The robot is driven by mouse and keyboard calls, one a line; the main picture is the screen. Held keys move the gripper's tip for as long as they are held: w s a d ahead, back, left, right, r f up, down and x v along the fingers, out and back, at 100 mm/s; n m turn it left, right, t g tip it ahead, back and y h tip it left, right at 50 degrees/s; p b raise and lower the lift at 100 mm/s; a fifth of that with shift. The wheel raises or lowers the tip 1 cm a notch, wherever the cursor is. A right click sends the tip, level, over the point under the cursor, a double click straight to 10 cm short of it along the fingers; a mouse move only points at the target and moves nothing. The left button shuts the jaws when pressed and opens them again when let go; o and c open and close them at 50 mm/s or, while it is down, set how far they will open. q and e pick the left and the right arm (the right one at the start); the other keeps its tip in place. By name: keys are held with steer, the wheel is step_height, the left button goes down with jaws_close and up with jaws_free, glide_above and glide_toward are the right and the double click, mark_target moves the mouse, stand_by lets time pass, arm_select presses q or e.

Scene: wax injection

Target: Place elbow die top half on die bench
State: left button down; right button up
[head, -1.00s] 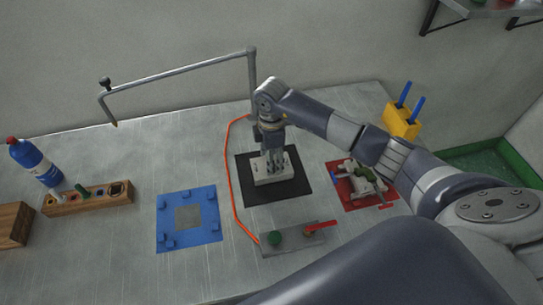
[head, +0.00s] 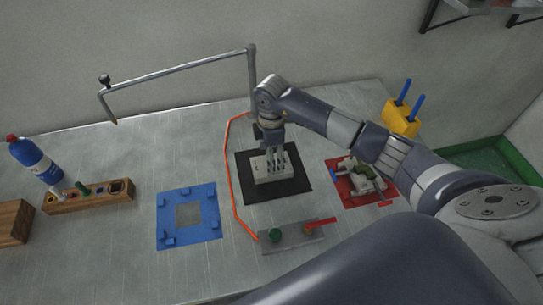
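A light grey block with dark holes in its top (head: 262,176), which looks like an elbow die part, is at the black square mat (head: 290,193) in the middle of the table. My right gripper (head: 276,165) points down at this block, with its fingers at the block's upper side. I cannot tell whether the fingers are closed on it, or whether the block rests on the mat or is slightly above it. No label shows which surface is the die bench. My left gripper is not in view.
A blue fixture with raised tabs (head: 173,229) lies left of the mat. A red mat with a clamp-like device (head: 350,199) lies right. A grey control box with red lever (head: 290,238) is in front. A wooden tool block (head: 100,197) and bottle (head: 35,160) stand left. A bent pipe (head: 180,70) overhangs.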

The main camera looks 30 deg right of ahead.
step_height(320, 180, up, 11)
steer(key=b, duration=0.3)
steer(key=shift+r, duration=0.15)
stand_by(0.3)
